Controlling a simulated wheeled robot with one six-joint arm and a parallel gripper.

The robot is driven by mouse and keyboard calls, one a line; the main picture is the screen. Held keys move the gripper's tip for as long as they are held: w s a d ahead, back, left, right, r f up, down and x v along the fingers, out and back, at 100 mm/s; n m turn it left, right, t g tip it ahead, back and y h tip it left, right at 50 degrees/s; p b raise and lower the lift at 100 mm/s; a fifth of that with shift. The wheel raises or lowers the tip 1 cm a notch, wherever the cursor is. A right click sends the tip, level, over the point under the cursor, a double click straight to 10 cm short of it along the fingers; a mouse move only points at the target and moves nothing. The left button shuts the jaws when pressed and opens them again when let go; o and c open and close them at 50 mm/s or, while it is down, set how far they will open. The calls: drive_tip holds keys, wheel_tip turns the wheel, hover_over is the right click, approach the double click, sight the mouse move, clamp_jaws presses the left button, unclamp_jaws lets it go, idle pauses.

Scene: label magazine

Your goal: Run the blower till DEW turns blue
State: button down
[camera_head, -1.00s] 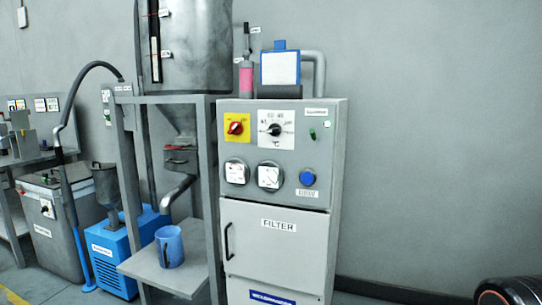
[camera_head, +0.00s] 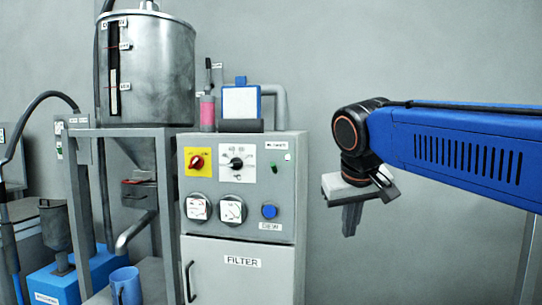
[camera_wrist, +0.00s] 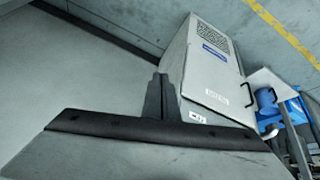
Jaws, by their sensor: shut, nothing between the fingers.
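The grey dryer cabinet (camera_head: 245,150) stands in the middle of the head view. Its panel has a red rotary switch on a yellow plate (camera_head: 197,161), a black selector knob (camera_head: 237,163), two round gauges (camera_head: 199,208) and a small green lamp or switch (camera_head: 274,169). The round DEW indicator (camera_head: 269,211) looks blue, with the label DEW (camera_head: 270,226) under it. My gripper (camera_head: 351,222) hangs to the right of the cabinet, apart from it, fingers shut and empty. In the wrist view the shut fingers (camera_wrist: 157,90) point toward the cabinet (camera_wrist: 213,70).
A metal hopper (camera_head: 148,65) on a frame stands left of the cabinet, with a blue jug (camera_head: 126,287) below its spout. A blue machine (camera_head: 65,283) is at the lower left.

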drive_tip(key=w+a+r+t, duration=0.1)
drive_tip(key=w+a+r, duration=0.75)
drive_tip(key=r, duration=0.35)
drive_tip(key=m+t+h, duration=0.1)
drive_tip(key=m, duration=0.1)
approach(274, 168)
drive_tip(key=r, duration=0.2)
drive_tip(key=w+a+r, duration=0.1)
drive_tip(key=r, duration=0.1)
drive_tip(key=shift+f, duration=0.1)
drive_tip(key=x, duration=1)
drive_tip(key=shift+d, duration=0.1)
drive_tip(key=shift+s, duration=0.15)
